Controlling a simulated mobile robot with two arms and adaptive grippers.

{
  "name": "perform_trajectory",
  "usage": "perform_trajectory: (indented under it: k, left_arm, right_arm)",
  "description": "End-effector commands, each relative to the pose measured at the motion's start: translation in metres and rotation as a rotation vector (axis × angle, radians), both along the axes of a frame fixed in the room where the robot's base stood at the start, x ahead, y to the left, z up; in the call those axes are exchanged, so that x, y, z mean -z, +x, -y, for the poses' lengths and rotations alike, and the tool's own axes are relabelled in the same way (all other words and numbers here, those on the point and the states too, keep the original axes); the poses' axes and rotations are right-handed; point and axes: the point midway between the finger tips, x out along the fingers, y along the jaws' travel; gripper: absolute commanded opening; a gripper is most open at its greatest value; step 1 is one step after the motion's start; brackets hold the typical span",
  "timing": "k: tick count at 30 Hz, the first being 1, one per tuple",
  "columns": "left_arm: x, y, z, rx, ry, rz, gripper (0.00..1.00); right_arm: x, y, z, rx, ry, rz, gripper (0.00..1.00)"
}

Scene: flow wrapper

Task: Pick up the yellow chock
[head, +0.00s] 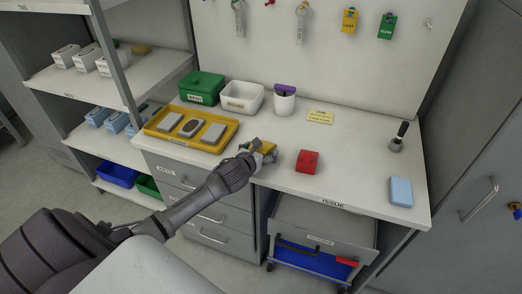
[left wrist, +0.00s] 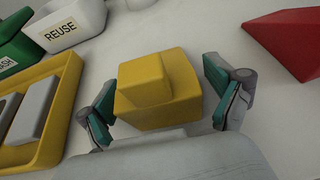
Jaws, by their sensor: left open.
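The yellow chock (left wrist: 158,92) is a stepped yellow block. In the left wrist view it stands on the white counter, between the two fingers of my left gripper (left wrist: 165,108). The fingers are apart, one on each side of the chock, with a visible gap at the right finger and a narrower one at the left. In the head view my left gripper (head: 262,152) reaches the counter's front part and partly hides the chock (head: 266,147). My right gripper is not in view.
A red block (head: 307,161) stands to the right of the chock. A yellow tray (head: 160,137) with grey pieces lies to the left. Behind are a green bin (head: 202,86), a white REUSE bin (left wrist: 69,22) and a white cup (head: 283,104). A light blue block (head: 401,191) is at the right.

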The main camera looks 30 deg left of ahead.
Motion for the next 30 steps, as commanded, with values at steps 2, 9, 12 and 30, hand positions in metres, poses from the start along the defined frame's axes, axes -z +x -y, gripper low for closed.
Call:
perform_trajectory:
  k: [2, 9, 12, 30]
  left_arm:
    - [0.000, 0.000, 0.000, 0.000, 0.000, 0.000, 0.88]
    - [0.000, 0.000, 0.000, 0.000, 0.000, 0.000, 0.48]
    - [0.000, 0.000, 0.000, 0.000, 0.000, 0.000, 0.32]
    - [-0.029, 0.001, -0.001, 0.002, 0.006, 0.005, 0.21]
  right_arm:
    - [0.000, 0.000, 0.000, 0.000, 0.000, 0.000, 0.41]
    - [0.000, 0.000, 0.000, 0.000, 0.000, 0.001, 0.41]
    - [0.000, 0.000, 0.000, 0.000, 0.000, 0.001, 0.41]
    - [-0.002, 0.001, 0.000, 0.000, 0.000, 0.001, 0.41]
